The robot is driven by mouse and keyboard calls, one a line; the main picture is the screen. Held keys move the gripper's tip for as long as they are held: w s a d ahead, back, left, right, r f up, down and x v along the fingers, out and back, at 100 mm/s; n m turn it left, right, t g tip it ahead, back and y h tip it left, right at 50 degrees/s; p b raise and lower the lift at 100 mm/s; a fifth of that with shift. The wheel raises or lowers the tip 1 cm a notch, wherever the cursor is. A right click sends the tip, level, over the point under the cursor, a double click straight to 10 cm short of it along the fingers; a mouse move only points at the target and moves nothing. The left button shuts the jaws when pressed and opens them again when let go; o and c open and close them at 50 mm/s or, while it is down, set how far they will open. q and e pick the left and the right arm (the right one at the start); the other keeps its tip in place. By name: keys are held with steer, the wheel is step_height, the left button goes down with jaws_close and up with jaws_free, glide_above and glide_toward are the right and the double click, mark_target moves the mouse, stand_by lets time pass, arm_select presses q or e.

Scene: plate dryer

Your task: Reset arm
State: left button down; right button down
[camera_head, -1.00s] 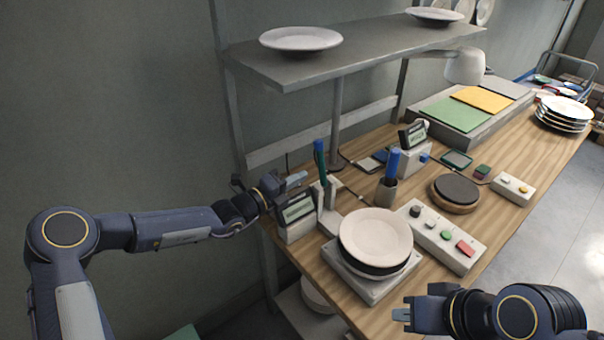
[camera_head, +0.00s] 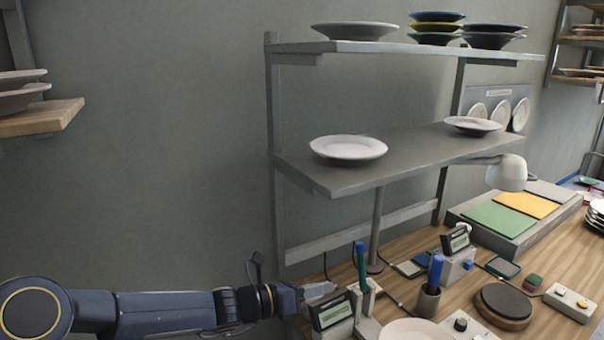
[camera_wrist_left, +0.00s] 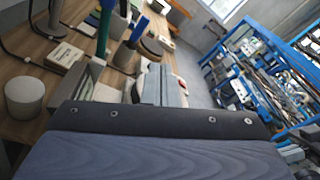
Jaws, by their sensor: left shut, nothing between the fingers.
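My left arm comes in from the lower left of the head view. My left gripper (camera_head: 318,290) is shut and empty, beside and just behind the small digital display (camera_head: 332,312) at the table's left end. In the left wrist view its fingers (camera_wrist_left: 160,84) lie together, with nothing between them. My right gripper does not show in the head view now.
A wooden workbench (camera_head: 420,245) holds a pen cup (camera_head: 428,300), a round dark disc (camera_head: 503,303) and a white plate (camera_head: 415,330). A grey shelf (camera_head: 400,165) with plates stands above.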

arm_select(q)
steer(key=s+a+r+m+g+y, duration=0.1)
steer(key=s+a+m+y, duration=0.1)
steer(key=s+a+m, duration=0.45)
steer(key=s+a+r+m+g+y, duration=0.1)
steer(key=s+a+r+m+y, duration=0.15)
steer(key=s+m, duration=0.6)
steer(key=s+a+f+m+y, duration=0.3)
steer(key=s+a+m, duration=0.3)
steer(key=s+a, duration=0.2)
steer(key=s+a+f+m+t+y, duration=0.1)
steer(key=s+a+f+m+y, duration=0.2)
steer(key=s+a+m, duration=0.3)
steer(key=s+a+y, duration=0.1)
steer(key=s+a, duration=0.1)
steer(key=shift+s+f+b, duration=0.3)
steer(key=shift+b, duration=0.1)
